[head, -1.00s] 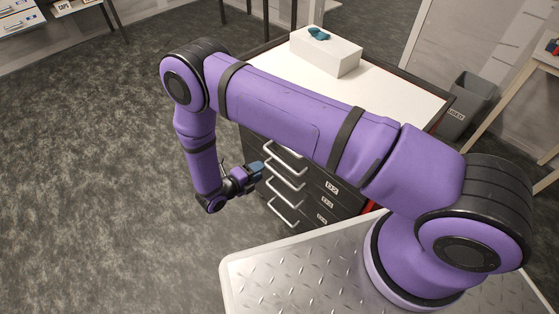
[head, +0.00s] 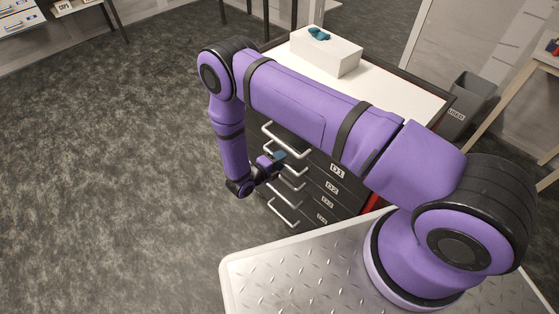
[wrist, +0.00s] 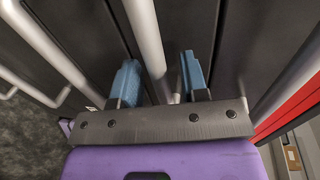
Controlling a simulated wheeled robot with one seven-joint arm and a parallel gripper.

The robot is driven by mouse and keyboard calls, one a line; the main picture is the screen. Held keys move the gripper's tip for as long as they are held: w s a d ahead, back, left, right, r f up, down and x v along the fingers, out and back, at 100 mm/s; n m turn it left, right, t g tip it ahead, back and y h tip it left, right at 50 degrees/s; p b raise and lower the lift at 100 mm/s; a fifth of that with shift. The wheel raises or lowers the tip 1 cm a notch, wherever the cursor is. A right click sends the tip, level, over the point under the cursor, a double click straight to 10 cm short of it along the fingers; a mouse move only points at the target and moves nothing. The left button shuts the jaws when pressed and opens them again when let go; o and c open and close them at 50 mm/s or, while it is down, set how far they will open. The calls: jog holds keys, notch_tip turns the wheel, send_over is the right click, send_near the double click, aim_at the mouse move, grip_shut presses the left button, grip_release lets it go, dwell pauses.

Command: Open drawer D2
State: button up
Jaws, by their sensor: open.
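Drawer D2 (head: 331,187) is the second drawer down in the black cabinet, marked by a white label, and looks shut. Its pale bar handle is partly hidden behind my gripper in the head view. My gripper (head: 279,157) is at the drawer fronts, near the upper handles. In the wrist view its two blue fingers (wrist: 160,80) are apart, with a pale handle bar (wrist: 148,45) running between them. Gaps show on both sides of the bar. I cannot tell for certain from the wrist view which drawer this bar belongs to.
Drawer D1 (head: 336,171) is above, with its handle (head: 287,140) close to my gripper. Lower drawers with similar handles (head: 283,214) are below. A white box (head: 325,52) with a teal item stands on the cabinet top. Open floor (head: 110,180) lies to the left.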

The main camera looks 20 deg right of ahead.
jog(key=shift+d, duration=0.1)
grip_shut()
jog(key=f+v, duration=0.2)
jog(key=v, duration=1.1)
jog(key=a+f+v, duration=0.1)
jog(key=f+v, duration=0.2)
jog(key=v, duration=1.1)
jog(key=shift+s, duration=0.2)
jog(key=shift+f, duration=0.1)
grip_release()
jog(key=shift+a, duration=0.1)
jog(key=v, duration=1)
jog(key=shift+s+a, duration=0.15)
jog(key=shift+a, duration=0.2)
